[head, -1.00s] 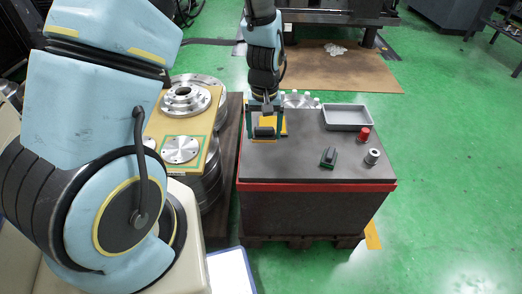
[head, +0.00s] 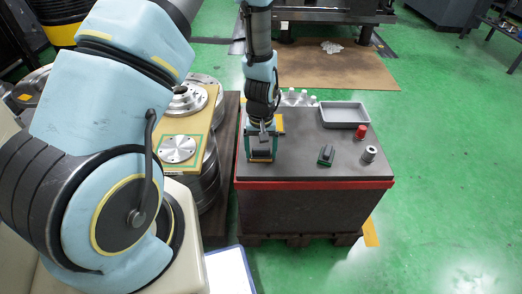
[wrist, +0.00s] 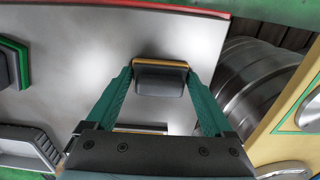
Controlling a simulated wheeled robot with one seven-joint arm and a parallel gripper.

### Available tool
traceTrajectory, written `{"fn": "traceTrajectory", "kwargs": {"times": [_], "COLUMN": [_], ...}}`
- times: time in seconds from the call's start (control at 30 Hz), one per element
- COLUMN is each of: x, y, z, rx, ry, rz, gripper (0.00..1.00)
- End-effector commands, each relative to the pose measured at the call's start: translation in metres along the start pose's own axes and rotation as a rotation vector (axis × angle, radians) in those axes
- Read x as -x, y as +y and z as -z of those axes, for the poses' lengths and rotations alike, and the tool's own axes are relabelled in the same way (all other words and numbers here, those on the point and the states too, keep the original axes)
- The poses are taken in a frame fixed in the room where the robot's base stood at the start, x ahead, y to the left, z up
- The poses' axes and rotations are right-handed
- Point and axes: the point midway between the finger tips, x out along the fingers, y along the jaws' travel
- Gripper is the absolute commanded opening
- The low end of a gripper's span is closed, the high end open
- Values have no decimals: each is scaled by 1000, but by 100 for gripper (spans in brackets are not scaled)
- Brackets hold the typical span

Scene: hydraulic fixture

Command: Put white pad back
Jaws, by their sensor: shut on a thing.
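My gripper (head: 262,150) is over the near left part of the grey table top in the head view. Its two green fingers are shut on a dark block with an orange edge (wrist: 160,78), which also shows between the fingers in the head view (head: 261,143). The wrist view shows a finger on each side of the block. The block is close to the table top, but I cannot tell whether it touches it. I cannot make out a thing that is clearly a white pad.
The table (head: 300,165) has a red rim. On it are a grey tray (head: 344,115), a red-topped part (head: 361,131), a metal cylinder (head: 370,153), a green and black block (head: 326,155) and white bottles (head: 300,98). Metal flanges (head: 177,149) stand at left. The table's front middle is clear.

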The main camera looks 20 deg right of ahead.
Motion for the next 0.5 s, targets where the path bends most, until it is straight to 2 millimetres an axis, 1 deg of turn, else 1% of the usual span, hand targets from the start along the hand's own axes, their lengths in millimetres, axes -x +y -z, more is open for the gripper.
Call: {"fn": "traceTrajectory", "kwargs": {"times": [0.03,0.07,0.17,0.37,0.5], "x": [-3,-2,-2,-1,4], "y": [0,0,0,0,0], "z": [0,0,0,0,0], "rx": [0,0,0,0,0], "ry": [0,0,0,0,1], "rz": [0,0,0,0,0], "gripper": [24,89,100,100,100]}}
